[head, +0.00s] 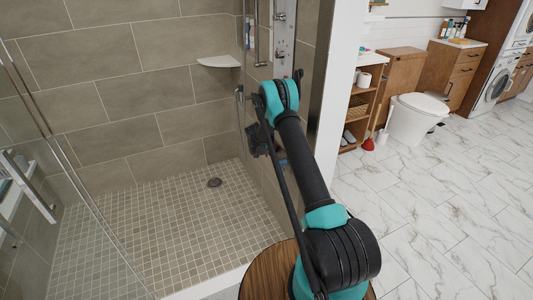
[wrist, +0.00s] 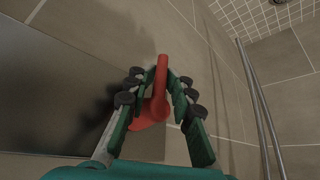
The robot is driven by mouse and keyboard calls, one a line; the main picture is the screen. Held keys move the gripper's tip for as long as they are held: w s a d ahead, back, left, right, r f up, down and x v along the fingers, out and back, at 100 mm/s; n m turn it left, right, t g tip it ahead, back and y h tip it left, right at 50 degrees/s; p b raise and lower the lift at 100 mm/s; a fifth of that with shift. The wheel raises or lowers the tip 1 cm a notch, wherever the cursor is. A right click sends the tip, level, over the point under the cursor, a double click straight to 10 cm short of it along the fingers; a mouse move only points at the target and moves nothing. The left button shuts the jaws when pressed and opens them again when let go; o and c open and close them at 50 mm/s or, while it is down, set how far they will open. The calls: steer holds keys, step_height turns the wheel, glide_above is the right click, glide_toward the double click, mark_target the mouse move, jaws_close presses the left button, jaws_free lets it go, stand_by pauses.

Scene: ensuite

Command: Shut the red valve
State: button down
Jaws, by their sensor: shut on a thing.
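The red valve (wrist: 160,97) shows in the wrist view, with a long upright lever and a wider red part at its lower left. My gripper (wrist: 161,84) has its green fingers on both sides of the lever, shut on it. In the head view my gripper (head: 257,140) is a dark shape beside the shower's right wall, at the end of my arm. The red valve cannot be made out in the head view, where my arm and gripper cover that part of the wall.
The tiled shower floor (head: 170,225) is clear around its drain (head: 214,183). A white corner shelf (head: 218,61) and a shower panel (head: 283,35) are on the walls. A glass door with a handle (head: 28,187) stands at left. A wooden stool (head: 262,275) is close below my arm.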

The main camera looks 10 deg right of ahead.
steer(key=c, duration=1.6)
jaws_free()
steer(key=shift+w+d+r, duration=0.1)
steer(key=shift+o, duration=0.2)
steer(key=v, duration=1.2)
